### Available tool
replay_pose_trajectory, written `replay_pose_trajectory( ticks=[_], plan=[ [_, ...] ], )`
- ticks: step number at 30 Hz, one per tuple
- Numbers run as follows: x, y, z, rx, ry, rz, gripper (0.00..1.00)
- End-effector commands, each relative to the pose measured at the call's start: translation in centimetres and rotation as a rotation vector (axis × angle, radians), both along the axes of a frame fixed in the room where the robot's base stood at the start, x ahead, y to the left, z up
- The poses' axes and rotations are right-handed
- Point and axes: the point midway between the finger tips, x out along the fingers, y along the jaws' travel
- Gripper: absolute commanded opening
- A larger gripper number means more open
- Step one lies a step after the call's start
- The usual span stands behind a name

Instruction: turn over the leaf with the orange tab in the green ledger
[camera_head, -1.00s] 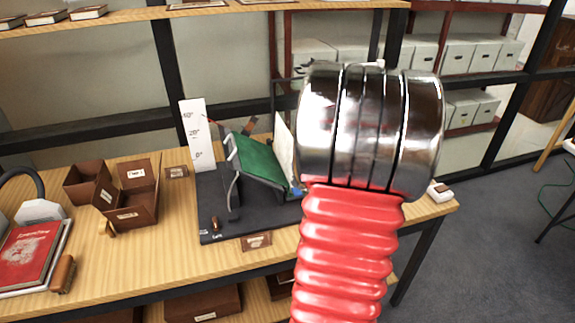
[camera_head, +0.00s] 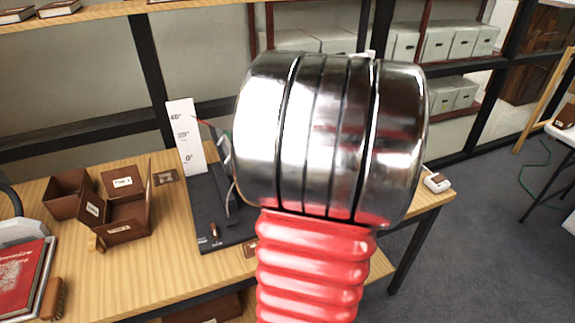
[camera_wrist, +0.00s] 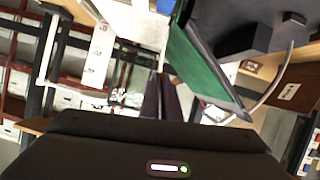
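The green ledger shows in the wrist view as a slanted green cover (camera_wrist: 205,72) with a dark edge, just right of my fingers. In the head view my arm hides nearly all of it. My gripper (camera_wrist: 161,84) shows in the wrist view as two dark fingers close together, left of the green cover. I cannot tell whether they are fully shut, or whether a leaf is between them. Pale surfaces lie beyond and left of the fingers; I cannot make out single leaves. The orange tab is not clearly visible in either view.
The ledger's dark stand (camera_head: 213,225) and a white scale board (camera_head: 186,137) are on the wooden table (camera_head: 180,270). Brown boxes (camera_head: 125,215) and a red book (camera_head: 20,275) stand to the left. A small white device (camera_head: 437,182) sits near the right edge.

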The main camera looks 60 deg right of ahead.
Motion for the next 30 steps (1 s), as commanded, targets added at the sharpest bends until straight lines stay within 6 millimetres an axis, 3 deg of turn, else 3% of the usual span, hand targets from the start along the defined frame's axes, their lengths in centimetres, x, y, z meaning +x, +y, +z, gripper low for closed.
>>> replay_pose_trajectory(
  ticks=[8, 17, 30],
  plan=[
    [0.6, 0.5, -0.5, 0.009, 0.009, 0.013, 0.0],
    [0.9, 0.5, -0.2, 0.005, 0.005, 0.019, 0.21],
    [1.0, 0.5, 0.7, 0.0, 0.003, 0.022, 0.21]
  ],
)
